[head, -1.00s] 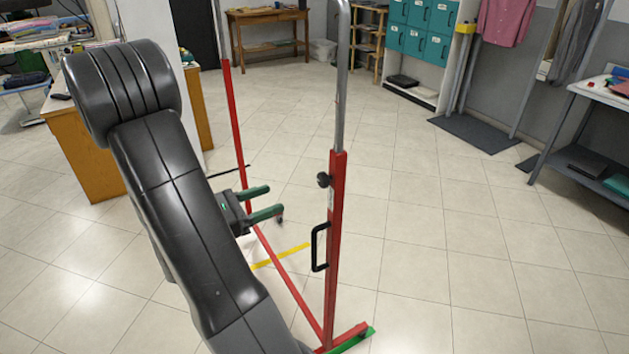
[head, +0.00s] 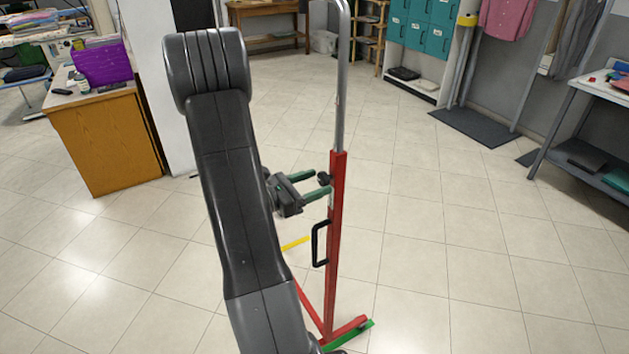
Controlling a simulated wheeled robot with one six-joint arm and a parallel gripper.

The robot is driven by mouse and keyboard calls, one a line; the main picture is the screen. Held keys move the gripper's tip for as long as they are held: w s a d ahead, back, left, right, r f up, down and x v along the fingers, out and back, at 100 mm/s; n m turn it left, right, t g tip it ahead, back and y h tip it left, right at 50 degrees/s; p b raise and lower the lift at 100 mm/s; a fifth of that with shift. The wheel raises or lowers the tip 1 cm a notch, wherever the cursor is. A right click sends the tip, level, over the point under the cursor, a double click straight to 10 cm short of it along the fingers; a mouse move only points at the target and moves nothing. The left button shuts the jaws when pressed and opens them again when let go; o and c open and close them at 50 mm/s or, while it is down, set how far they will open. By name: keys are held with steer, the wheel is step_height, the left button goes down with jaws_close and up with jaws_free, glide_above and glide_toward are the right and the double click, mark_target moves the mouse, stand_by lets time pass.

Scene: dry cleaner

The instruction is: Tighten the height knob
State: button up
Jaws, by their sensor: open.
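The garment rack has a red upright post (head: 336,245) with a grey steel tube (head: 342,90) rising from its top. The small black height knob (head: 324,178) is on the left side of the post near its top. A black handle (head: 317,244) sits lower on the post. My gripper (head: 324,184) is open, its two green fingers pointing right toward the post. The fingertips are at or very close to the knob, one above it and one below. I cannot tell whether they touch it.
My arm hides much of the rack's left side. A wooden counter (head: 108,140) with a purple item (head: 103,64) stands at left. Teal lockers (head: 422,38) and a grey shelf table (head: 590,160) are at the back and right. The tiled floor right of the rack is clear.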

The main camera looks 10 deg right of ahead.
steer(key=shift+d, duration=0.25)
steer(key=shift+c, duration=0.5)
steer(key=c, duration=0.9)
